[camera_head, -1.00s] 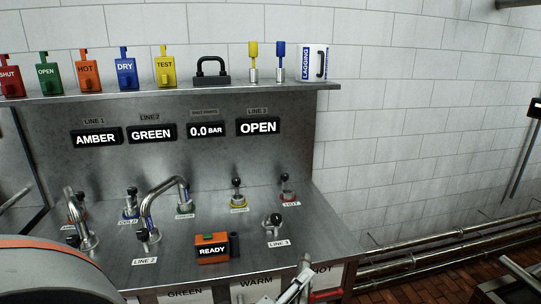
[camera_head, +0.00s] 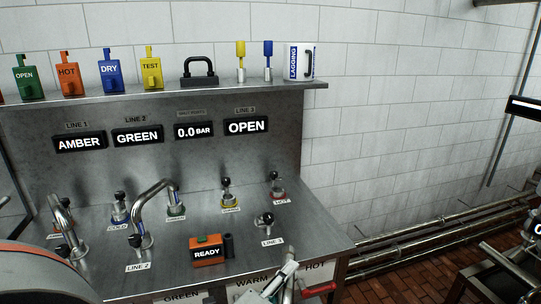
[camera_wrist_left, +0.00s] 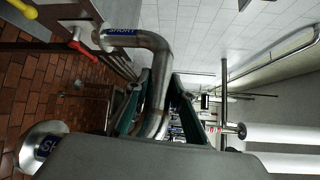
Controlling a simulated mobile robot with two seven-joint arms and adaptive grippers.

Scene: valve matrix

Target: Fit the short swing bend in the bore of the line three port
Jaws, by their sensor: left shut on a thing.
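The short swing bend (camera_wrist_left: 155,75) is a steel pipe elbow with a blue SHORT band near one end. In the left wrist view my left gripper (camera_wrist_left: 152,108) is shut on it, teal fingers on either side of the pipe. In the head view my left gripper (camera_head: 282,280) shows only partly at the bottom edge, in front of the bench; the bend is hard to make out there. The line three port (camera_head: 266,223) stands on the bench top behind the gripper, with a black-knobbed fitting and a LINE 3 label. The gripper is apart from it. My right gripper is not in view.
A curved pipe (camera_head: 150,195) rises from the line two port. Yellow (camera_head: 230,198) and red (camera_head: 277,188) ports stand behind. A red lever (camera_head: 318,290) sticks out at the front.

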